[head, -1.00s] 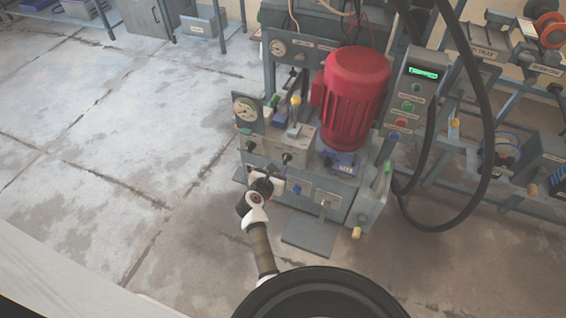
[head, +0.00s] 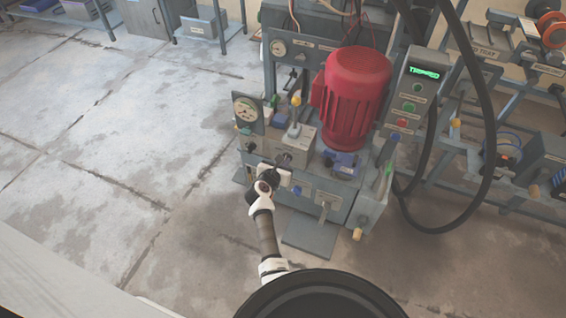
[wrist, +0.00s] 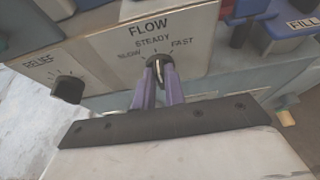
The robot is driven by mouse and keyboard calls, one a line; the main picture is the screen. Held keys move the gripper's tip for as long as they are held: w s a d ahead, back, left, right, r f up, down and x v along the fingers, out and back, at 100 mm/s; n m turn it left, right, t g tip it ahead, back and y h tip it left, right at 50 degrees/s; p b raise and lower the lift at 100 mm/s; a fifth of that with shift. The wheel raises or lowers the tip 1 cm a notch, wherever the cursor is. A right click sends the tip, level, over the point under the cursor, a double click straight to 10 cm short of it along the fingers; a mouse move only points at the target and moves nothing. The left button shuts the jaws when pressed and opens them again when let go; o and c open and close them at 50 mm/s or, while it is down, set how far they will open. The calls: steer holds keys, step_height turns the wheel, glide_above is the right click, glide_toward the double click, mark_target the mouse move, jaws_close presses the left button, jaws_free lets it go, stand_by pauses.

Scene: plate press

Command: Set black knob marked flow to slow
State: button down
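The black flow knob (wrist: 158,58) is on a pale panel in the wrist view, under the word FLOW. SLOW is marked at its left, STEADY above and FAST at its right. A pale pointer line on the knob runs roughly up towards STEADY. My gripper (wrist: 159,74) has its two purple fingers at the knob's front, one on each side of the pale line, with a narrow gap between them. I cannot tell whether they press on it. In the head view my gripper (head: 284,160) is at the machine's front panel and hides the knob.
A black relief knob (wrist: 68,90) sits to the left on the same panel. A blue part marked FILL (wrist: 292,22) is at the upper right. In the head view a red motor (head: 352,95) stands behind the panel, and a black hose (head: 490,130) loops at the right.

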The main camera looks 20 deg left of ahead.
steer(key=shift+a, duration=0.1)
stand_by(0.3)
steer(key=n+h, duration=0.1)
steer(key=n, duration=0.1)
steer(key=n+h, duration=0.1)
steer(key=n, duration=0.1)
steer(key=a+n+h+p, duration=0.1)
steer(key=n+h, duration=0.1)
steer(key=shift+a+f, duration=0.1)
steer(key=shift+f, duration=0.25)
steer(key=shift+t, duration=0.3)
stand_by(0.4)
steer(key=c, duration=1.5)
jaws_free()
steer(key=shift+o, duration=0.2)
steer(key=v, duration=1.3)
steer(key=shift+s+a+p, duration=0.25)
steer(key=shift+s+p, duration=0.05)
steer(key=shift+p, duration=0.1)
